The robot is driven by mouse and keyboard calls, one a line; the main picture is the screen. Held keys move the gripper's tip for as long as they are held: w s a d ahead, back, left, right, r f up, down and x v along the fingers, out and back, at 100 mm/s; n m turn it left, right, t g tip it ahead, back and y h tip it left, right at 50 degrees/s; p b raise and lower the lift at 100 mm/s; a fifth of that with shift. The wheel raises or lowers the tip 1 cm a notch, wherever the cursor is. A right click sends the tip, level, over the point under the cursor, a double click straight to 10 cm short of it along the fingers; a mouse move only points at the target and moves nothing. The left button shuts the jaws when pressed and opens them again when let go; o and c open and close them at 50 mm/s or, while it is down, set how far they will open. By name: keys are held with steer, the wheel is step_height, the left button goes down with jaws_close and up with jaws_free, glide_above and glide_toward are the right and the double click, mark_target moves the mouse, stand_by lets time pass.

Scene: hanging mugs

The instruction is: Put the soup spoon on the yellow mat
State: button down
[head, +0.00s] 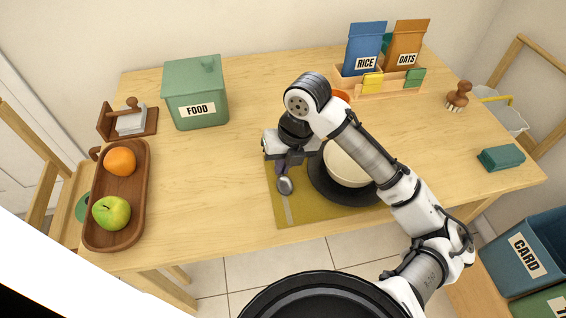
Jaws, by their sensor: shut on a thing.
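The yellow mat (330,213) lies at the front middle of the wooden table. A dark plate (318,182) with a cream bowl (345,170) stands on the mat's right part, partly hidden by my arm. My gripper (284,168) is above the mat's left part, pointing down and shut on the soup spoon. The soup spoon (285,186) has its grey bowl end towards the front, over the mat; its handle is mostly hidden by the gripper. I cannot tell whether the spoon touches the mat. A pale stripe shows on the mat below the spoon.
A wooden tray (98,238) with an orange (120,162) and a green apple (111,213) is at the left. A green FOOD box (196,92) stands at the back left. A rack (400,86) with packets is at the back. The table between tray and mat is clear.

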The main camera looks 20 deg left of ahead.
steer(key=c, duration=1.6)
jaws_free()
steer(key=shift+f, duration=0.1)
steer(key=v, duration=1.2)
